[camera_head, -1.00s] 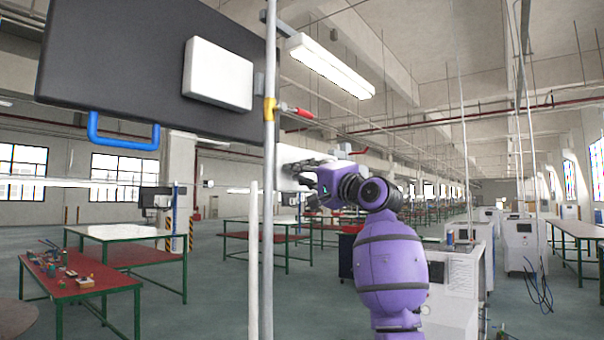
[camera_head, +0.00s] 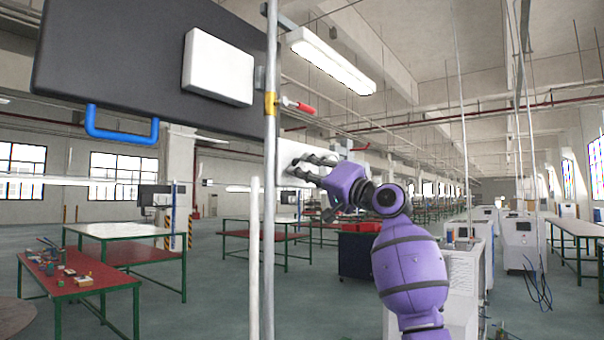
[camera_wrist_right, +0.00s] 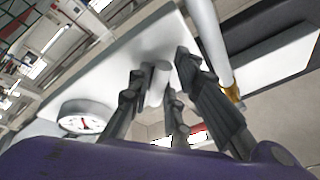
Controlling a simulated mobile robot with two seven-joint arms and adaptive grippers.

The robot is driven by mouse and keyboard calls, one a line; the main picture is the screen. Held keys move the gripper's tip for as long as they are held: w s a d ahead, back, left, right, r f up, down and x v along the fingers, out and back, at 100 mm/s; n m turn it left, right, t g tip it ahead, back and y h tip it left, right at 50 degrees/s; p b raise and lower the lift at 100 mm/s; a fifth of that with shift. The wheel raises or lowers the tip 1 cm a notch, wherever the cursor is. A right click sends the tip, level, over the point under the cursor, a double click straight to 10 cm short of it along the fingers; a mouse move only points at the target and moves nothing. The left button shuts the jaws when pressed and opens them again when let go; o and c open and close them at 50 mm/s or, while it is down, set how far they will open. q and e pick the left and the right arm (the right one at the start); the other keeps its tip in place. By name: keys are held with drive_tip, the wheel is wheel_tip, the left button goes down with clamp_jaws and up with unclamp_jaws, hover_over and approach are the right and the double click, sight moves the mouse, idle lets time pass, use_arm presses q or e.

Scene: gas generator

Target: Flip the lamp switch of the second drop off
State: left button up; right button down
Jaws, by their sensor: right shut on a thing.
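A white panel (camera_head: 290,149) stands behind the metal pole. My right gripper (camera_head: 303,166) is at this panel, its dark fingers against or close to its face. In the right wrist view, my right gripper (camera_wrist_right: 161,72) has its fingers around a small pale cylindrical part (camera_wrist_right: 157,84) in front of the white panel (camera_wrist_right: 120,65). The fingers partly hide this part, and I cannot tell for sure that it is the lamp switch. My left gripper is not in view.
A lit lamp (camera_head: 331,62) hangs above. A dark board (camera_head: 120,60) with a white box (camera_head: 217,68) and blue handle (camera_head: 122,137) fills the upper left.

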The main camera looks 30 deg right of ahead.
use_arm(q)
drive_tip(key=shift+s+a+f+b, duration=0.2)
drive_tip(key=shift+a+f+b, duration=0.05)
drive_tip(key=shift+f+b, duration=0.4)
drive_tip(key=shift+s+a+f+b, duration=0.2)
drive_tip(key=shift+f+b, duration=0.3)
drive_tip(key=shift+b, duration=0.1)
use_arm(e)
drive_tip(key=n+g+y, duration=0.1)
drive_tip(key=n, duration=0.3)
drive_tip(key=d+n+g+y, duration=0.1)
drive_tip(key=n+y, duration=0.1)
drive_tip(key=n, duration=0.2)
drive_tip(key=d+n+g+y, duration=0.1)
drive_tip(key=n+y, duration=0.1)
drive_tip(key=n, duration=0.2)
drive_tip(key=shift+w+n, duration=0.25)
drive_tip(key=shift+n, duration=0.05)
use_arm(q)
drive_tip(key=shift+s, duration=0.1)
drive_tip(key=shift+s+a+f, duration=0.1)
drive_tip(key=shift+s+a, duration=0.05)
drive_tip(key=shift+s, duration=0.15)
use_arm(e)
drive_tip(key=shift+r, duration=0.1)
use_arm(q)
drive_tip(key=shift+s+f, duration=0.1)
